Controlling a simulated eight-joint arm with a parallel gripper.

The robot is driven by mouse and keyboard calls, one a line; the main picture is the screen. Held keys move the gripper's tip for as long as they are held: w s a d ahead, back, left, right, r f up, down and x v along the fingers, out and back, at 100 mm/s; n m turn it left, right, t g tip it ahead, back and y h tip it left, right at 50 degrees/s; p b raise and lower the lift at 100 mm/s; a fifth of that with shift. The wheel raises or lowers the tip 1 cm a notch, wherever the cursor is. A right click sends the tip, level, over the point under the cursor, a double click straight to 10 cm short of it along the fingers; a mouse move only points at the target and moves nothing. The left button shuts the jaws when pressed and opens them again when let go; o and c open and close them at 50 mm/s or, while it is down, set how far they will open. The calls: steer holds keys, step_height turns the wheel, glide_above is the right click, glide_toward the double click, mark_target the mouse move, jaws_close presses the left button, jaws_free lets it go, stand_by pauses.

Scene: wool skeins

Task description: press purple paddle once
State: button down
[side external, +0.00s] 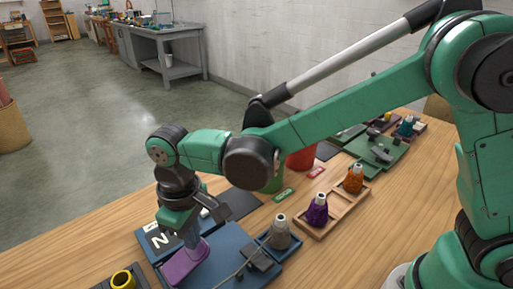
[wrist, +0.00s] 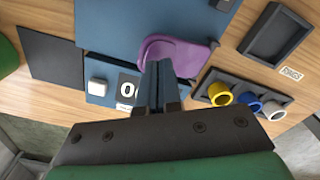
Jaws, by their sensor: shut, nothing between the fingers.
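The purple paddle (side external: 181,267) lies at the near edge of a blue panel (side external: 226,250) in the side external view. In the wrist view the purple paddle (wrist: 188,54) shows just beyond my fingertips, partly hidden by them. My gripper (side external: 194,242) points down at the paddle with its fingers shut and empty; in the wrist view my gripper (wrist: 158,68) overlaps the paddle. I cannot tell whether the fingertips touch it.
A tray (side external: 330,212) holds purple (side external: 317,209) and orange (side external: 354,178) wool skeins. A grey skein (side external: 279,232) stands in a dark tray. Yellow (wrist: 220,94), blue and white rings sit in a holder beside the paddle. Red and green containers stand behind my arm.

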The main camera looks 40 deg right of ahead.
steer(key=shift+f, duration=1.4)
steer(key=shift+r, duration=4.05)
steer(key=shift+d+r, duration=0.1)
steer(key=shift+d, duration=0.15)
steer(key=s+d+r+m+t, duration=0.1)
steer(key=s+d+m+t, duration=0.1)
steer(key=d, duration=0.8)
steer(key=s+d+m+t, duration=0.3)
steer(key=d+m+t, duration=0.1)
steer(key=d, duration=0.6)
steer(key=shift+r+t, duration=0.4)
steer(key=shift+t, duration=0.2)
